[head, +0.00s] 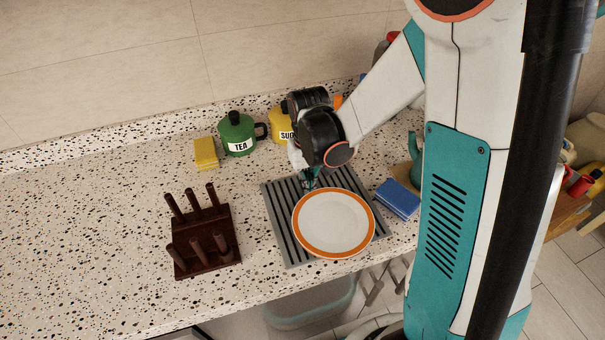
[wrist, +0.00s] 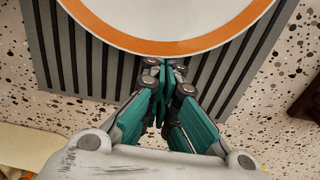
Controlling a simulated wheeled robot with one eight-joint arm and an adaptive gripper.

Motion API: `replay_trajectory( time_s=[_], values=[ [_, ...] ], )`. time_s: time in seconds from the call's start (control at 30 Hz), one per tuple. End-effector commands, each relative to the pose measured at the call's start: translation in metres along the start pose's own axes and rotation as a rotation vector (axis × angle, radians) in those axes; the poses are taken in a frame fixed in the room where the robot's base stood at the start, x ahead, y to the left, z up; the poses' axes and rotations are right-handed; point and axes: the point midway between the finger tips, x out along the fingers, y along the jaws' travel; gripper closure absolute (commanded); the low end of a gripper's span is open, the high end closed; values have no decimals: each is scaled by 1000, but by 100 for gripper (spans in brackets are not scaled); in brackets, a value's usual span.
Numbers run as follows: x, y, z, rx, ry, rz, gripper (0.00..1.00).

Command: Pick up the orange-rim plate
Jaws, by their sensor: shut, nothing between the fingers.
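The orange-rim plate (head: 334,224) is white with an orange band and lies flat on a grey ribbed mat (head: 290,252) on the counter. In the wrist view the plate's orange rim (wrist: 165,46) shows at the top, beyond the fingertips. My gripper (head: 309,183) is at the plate's back-left edge in the head view, pointing down. In the wrist view my gripper (wrist: 165,68) is shut, its teal fingers together at the rim with nothing between them. I cannot tell whether the fingertips touch the rim.
A dark wooden peg rack (head: 207,254) stands left of the mat. A blue sponge (head: 397,198) lies to the right. A yellow sponge (head: 206,153), a green TEA pot (head: 238,134) and a yellow SUGAR pot (head: 279,122) stand behind.

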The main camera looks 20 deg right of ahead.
Motion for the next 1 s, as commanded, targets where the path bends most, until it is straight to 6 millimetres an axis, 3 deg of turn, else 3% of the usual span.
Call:
replay_trajectory(
  time_s=[0.1, 0.3, 0.77, 1.0],
  values=[
    [0, 0, 31, 0, 0, 0, 100],
    [0, 0, 60, 0, 0, 0, 100],
    [0, 0, 64, 0, 0, 0, 100],
    [-19, 0, 64, 0, 0, 0, 100]
  ],
)
